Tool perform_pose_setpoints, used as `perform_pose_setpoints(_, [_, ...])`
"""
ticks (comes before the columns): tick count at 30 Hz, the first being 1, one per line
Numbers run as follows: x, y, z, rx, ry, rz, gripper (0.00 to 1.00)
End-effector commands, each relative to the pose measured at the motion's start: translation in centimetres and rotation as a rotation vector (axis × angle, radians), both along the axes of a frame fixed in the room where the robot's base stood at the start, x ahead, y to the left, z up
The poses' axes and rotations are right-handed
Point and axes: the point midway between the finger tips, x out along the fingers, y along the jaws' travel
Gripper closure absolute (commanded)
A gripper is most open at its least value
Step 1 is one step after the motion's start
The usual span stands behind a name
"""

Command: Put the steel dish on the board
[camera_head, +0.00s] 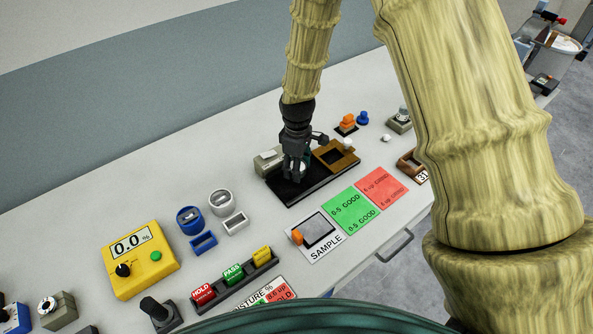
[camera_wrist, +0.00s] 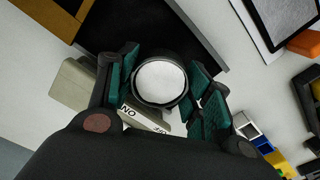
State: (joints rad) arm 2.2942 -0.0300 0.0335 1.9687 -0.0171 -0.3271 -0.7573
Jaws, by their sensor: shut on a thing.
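My gripper (camera_head: 296,172) points down over a long black board (camera_head: 318,184). In the wrist view its green-padded fingers (camera_wrist: 160,86) close on the steel dish (camera_wrist: 160,82), a round, pale disc with a dark rim. In the head view only a small bright part of the dish (camera_head: 301,167) shows between the fingers. The black board (camera_wrist: 130,28) lies below the dish in the wrist view. I cannot tell whether the dish touches it.
Green (camera_head: 350,210) and red (camera_head: 388,188) cards and a SAMPLE card (camera_head: 327,247) lie in front. A yellow meter (camera_head: 140,260) stands left.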

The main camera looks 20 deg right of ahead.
Motion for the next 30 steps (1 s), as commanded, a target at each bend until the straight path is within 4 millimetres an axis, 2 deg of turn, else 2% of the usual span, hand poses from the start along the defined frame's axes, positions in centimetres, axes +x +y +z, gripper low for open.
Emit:
perform_pose_setpoints(15, [0.0, 0.0, -3.4, -0.001, 0.001, 0.0, 0.76])
perform_pose_setpoints(28, [0.0, 0.0, -3.9, 0.0, 0.0, 0.001, 0.76])
perform_pose_setpoints(29, [0.0, 0.0, -3.8, 0.0, 0.0, 0.001, 0.44])
perform_pose_setpoints(30, [0.0, 0.0, -3.8, 0.0, 0.0, 0.001, 0.37])
